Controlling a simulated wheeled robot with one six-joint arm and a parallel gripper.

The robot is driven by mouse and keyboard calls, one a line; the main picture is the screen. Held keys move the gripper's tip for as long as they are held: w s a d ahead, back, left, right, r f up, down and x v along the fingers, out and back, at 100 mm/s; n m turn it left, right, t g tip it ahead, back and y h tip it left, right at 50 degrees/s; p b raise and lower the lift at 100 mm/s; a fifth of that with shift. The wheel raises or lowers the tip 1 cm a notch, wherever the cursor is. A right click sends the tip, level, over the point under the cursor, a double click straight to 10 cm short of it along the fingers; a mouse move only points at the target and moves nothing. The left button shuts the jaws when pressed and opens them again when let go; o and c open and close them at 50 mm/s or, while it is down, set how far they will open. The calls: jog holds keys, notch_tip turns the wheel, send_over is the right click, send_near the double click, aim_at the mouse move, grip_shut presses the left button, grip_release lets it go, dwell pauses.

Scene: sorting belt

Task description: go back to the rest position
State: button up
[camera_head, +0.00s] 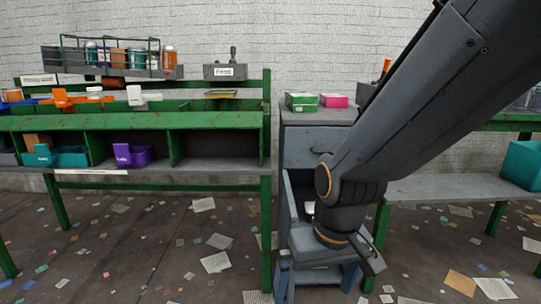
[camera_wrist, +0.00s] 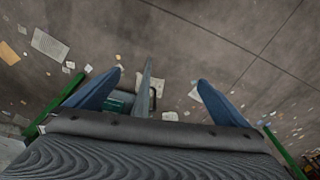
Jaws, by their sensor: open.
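My arm reaches down from the upper right in the head view, and my gripper (camera_head: 324,285) points down in front of a grey drawer cabinet (camera_head: 306,146). In the wrist view the two blue fingers of my gripper (camera_wrist: 159,77) stand wide apart with nothing held between them. Beyond them are a grey upright edge and a small green patch, partly hidden by the gripper body; I cannot tell what they belong to. My arm hides part of the cabinet's front and right side.
A green bench (camera_head: 140,121) with a purple bin (camera_head: 133,156) and a teal bin (camera_head: 60,157) stands left. A grey bench (camera_head: 450,187) with a teal box (camera_head: 523,165) is at right. Green and pink boxes (camera_head: 334,100) sit on the cabinet. Papers litter the open floor.

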jog(key=s+a+r+n+g, duration=0.2)
jog(key=s+a+r+n, duration=0.15)
jog(key=s+a, duration=0.65)
jog(key=d+r+m+p, duration=0.3)
jog(key=d+r+p, duration=0.7)
jog(key=p, duration=0.7)
jog(key=d+r+m+h+p, duration=0.1)
jog(key=d+r+m+p, duration=0.2)
jog(key=d+r+p, duration=0.7)
notch_tip(320, 180, up, 6)
jog(key=p, duration=0.6)
jog(key=shift+s+d+r+p, duration=0.25)
jog(key=shift+s+d+p, duration=0.05)
jog(key=shift+d+p, duration=0.1)
